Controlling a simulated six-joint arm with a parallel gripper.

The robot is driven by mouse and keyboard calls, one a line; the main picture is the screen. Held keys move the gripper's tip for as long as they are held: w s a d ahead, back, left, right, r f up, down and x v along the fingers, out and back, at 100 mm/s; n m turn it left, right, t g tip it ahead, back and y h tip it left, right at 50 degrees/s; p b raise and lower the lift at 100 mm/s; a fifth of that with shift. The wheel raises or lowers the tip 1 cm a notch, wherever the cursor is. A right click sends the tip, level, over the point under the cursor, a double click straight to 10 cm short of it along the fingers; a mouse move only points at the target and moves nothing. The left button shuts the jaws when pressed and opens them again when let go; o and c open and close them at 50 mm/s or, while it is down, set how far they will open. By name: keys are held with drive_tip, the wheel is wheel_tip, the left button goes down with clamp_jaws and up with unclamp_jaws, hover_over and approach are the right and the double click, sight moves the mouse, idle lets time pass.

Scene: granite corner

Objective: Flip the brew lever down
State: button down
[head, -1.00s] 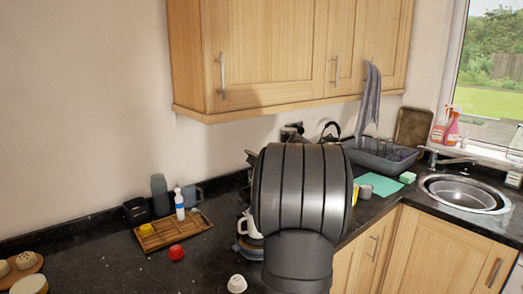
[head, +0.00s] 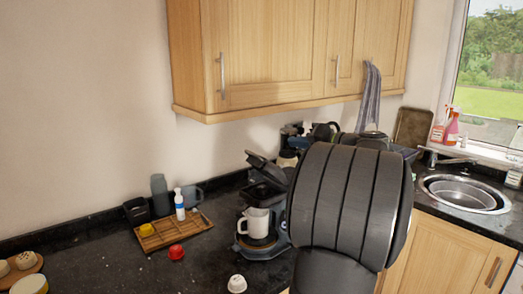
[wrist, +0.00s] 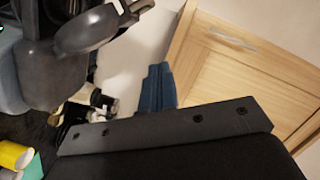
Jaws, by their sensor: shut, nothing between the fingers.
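A dark grey-blue coffee machine (head: 268,195) stands on the counter with its lid tilted up. A white mug (head: 256,223) stands in its front. I cannot make out the brew lever for sure in the head view. In the wrist view, a grey body with a raised part, apparently the coffee machine (wrist: 65,70), fills the upper left. My gripper (wrist: 160,72) shows there as a blue finger end above a dark bar; it is shut and empty, and appears apart from the machine, to its right. My arm hides the gripper in the head view.
A wooden tray (head: 158,243) with a yellow item lies left of the machine. A red item (head: 177,253) and a small white cup (head: 237,284) stand in front. A wall cabinet (head: 270,60) hangs above; it also fills the wrist view's right side (wrist: 235,75).

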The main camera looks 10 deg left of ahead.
sight(258, 156)
idle(0.3)
drive_tip(key=x, duration=1)
drive_tip(key=shift+s+a+f, duration=0.6)
drive_tip(key=shift+s+a, duration=0.1)
drive_tip(key=shift+s+a+f, duration=0.45)
drive_tip(key=shift+a+f, duration=0.05)
drive_tip(key=shift+f, duration=0.05)
drive_tip(key=shift+s+a, duration=0.1)
drive_tip(key=shift+s+a+f+n, duration=0.3)
drive_tip(key=shift+s+f, duration=0.05)
drive_tip(key=s+a+f+n+h, duration=0.1)
drive_tip(key=s+a+f+n, duration=0.1)
drive_tip(key=f, duration=0.3)
drive_tip(key=s+a+f+n+t+h, duration=0.1)
drive_tip(key=s+a+f+n, duration=0.1)
drive_tip(key=f, duration=0.4)
drive_tip(key=shift+s+a+f+n, duration=0.25)
drive_tip(key=shift+s+a+n, duration=0.1)
drive_tip(key=shift+n, duration=0.55)
